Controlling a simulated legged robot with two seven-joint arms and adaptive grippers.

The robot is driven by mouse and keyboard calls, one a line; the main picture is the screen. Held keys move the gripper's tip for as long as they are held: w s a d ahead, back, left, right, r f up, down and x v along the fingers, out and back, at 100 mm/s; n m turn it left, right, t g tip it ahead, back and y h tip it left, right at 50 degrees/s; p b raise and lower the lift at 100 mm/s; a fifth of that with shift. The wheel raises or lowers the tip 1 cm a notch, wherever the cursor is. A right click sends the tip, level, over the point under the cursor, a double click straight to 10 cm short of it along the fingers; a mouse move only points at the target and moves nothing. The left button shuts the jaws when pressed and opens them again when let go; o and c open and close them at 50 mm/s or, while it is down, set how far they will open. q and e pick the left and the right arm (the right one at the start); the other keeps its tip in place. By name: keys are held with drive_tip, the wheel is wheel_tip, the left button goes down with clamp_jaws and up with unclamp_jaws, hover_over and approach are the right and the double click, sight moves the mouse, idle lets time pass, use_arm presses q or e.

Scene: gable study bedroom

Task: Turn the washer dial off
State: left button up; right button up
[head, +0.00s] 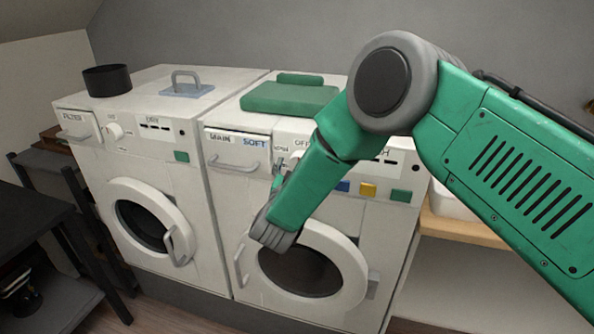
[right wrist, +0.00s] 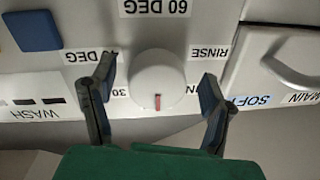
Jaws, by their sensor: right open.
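The washer (head: 385,222) is the right-hand white machine in the head view. Its dial, a round white knob (right wrist: 157,82) with a red mark, is clear in the right wrist view. That view is upside down: the red mark points to the picture's bottom, between the "30" label and a label ending in N. My right gripper (right wrist: 157,73) is open, one finger on each side of the dial, with visible gaps. In the head view, my right arm covers much of the panel. My left gripper is not in view.
A dryer (head: 85,150) stands left of the washer, with a black pot (head: 107,80) and a handled grey-blue item (head: 187,88) on top. The detergent drawer (right wrist: 280,65) is beside the dial. A wooden shelf (head: 460,232) is at right.

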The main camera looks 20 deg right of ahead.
drive_tip(key=v, duration=1.1)
drive_tip(key=shift+s+a, duration=0.3)
drive_tip(key=shift+f, duration=0.1)
drive_tip(key=s+d+f+n+g+y+b, duration=0.3)
drive_tip(key=s+f+y, duration=0.15)
drive_tip(key=f, duration=0.75)
drive_tip(key=s+d+f+n+g+y+b, duration=0.2)
drive_tip(key=s+d+f+n+g+y, duration=0.3)
drive_tip(key=f, duration=0.6)
drive_tip(key=s+d+f+g+b, duration=0.1)
drive_tip(key=s+d+f+g, duration=0.1)
drive_tip(key=s, duration=0.7)
drive_tip(key=s+d+f+g+b, duration=0.1)
drive_tip(key=s+f, duration=0.3)
drive_tip(key=s, duration=0.5)
drive_tip(key=s+d+f+g+b, duration=0.1)
drive_tip(key=s+d+f+g, duration=0.2)
drive_tip(key=s, duration=0.6)
drive_tip(key=shift+s+d+f+n+g+h+b, duration=0.2)
drive_tip(key=shift+d+f+n+g+h+b, duration=0.2)
drive_tip(key=shift+f+g, duration=0.2)
drive_tip(key=shift+w, duration=0.2)
